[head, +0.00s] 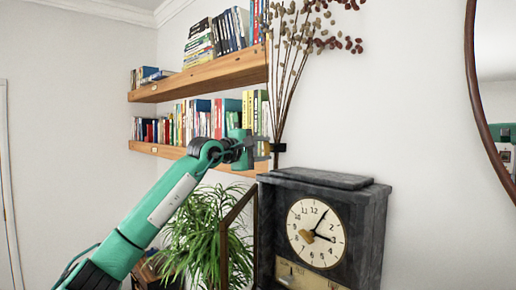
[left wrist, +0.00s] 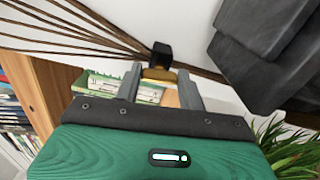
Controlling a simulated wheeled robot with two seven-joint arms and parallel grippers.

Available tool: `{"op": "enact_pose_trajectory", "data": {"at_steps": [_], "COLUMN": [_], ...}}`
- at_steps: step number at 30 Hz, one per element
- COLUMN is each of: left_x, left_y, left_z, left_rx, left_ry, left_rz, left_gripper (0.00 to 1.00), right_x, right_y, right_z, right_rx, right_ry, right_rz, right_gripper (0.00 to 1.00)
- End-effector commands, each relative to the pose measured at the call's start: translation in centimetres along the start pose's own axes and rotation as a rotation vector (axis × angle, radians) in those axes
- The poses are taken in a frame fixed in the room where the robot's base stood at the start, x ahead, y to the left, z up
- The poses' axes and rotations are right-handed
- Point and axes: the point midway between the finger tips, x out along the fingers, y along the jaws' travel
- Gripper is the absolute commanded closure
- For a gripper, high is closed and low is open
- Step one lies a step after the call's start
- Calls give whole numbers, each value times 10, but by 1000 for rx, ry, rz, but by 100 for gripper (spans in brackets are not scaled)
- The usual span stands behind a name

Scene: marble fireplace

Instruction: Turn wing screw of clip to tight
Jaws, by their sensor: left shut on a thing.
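The clip is a small black block (left wrist: 161,52) on the bundle of dried stems, also seen in the head view (head: 278,147) above the clock's left end. A brass-coloured piece, apparently its wing screw (left wrist: 159,75), sticks out of the clip toward my left gripper (left wrist: 161,84). The gripper's two grey fingers stand on either side of the brass piece and are shut on it. In the head view my left gripper (head: 264,148) reaches up from the left to the clip. The screw is too small to make out there. My right gripper is not in view.
A dark mantel clock (head: 328,225) stands just below and right of the clip. Wooden shelves with books (head: 220,75) are behind my left arm. A green plant (head: 205,240) is below it. A round mirror (head: 495,90) hangs at the right.

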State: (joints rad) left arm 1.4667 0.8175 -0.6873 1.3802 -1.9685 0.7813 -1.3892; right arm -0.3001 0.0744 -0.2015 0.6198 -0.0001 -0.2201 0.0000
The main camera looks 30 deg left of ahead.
Motion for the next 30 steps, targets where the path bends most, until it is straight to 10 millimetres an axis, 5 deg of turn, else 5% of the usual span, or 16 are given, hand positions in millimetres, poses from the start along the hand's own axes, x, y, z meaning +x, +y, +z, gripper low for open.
{"op": "enact_pose_trajectory", "data": {"at_steps": [24, 25, 28, 30], "left_x": [-4, -4, -3, -3], "left_y": [9, 9, 9, 7], "left_z": [-2, -2, -2, -2], "left_rx": [125, 125, 124, 124], "left_ry": [6, 6, 5, 4], "left_rz": [17, 17, 16, 13], "left_gripper": [83, 56, 38, 38], "right_x": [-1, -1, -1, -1], "right_y": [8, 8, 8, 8], "right_z": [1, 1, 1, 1], "right_rx": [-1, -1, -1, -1], "right_ry": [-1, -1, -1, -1], "right_rz": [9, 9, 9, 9], "right_gripper": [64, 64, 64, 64]}}
